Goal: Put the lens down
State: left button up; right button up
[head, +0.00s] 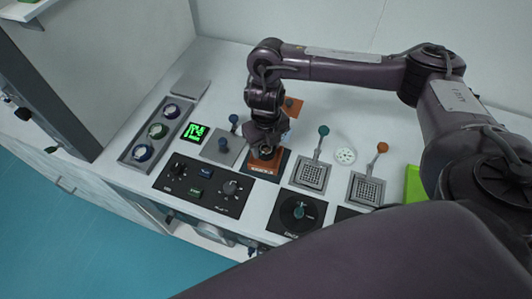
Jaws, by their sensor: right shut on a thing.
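My right gripper (266,141) reaches in from the right and points down over a copper-coloured mount (265,158) on a dark plate. It is shut on the lens, which is mostly hidden by the fingers; a small bluish glint shows beside them. The gripper is right at the mount, but I cannot tell whether the lens touches it. A grey tray (128,156) at the left holds three round pieces with dark rims that look like lenses. My left gripper is out of view.
A black control panel (214,204) with knobs lies in front. A green display (195,132), grey plates and levers (323,132) with perforated bases crowd the bench. A round white disc (345,156) and a bright green block (413,184) are to the right. A dark post stands at the left.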

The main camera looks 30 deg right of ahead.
aim_at(266, 149)
notch_tip(266, 149, down, 3)
jog(key=shift+s+r+b, duration=0.1)
jog(key=shift+b, duration=0.3)
jog(key=shift+f, duration=0.3)
jog(key=o, duration=0.8)
jog(key=shift+f, duration=0.15)
jog(key=shift+r, duration=0.35)
notch_tip(266, 149, up, 12)
jog(key=p, duration=0.2)
jog(key=shift+f+p, duration=0.15)
jog(key=shift+p, duration=0.2)
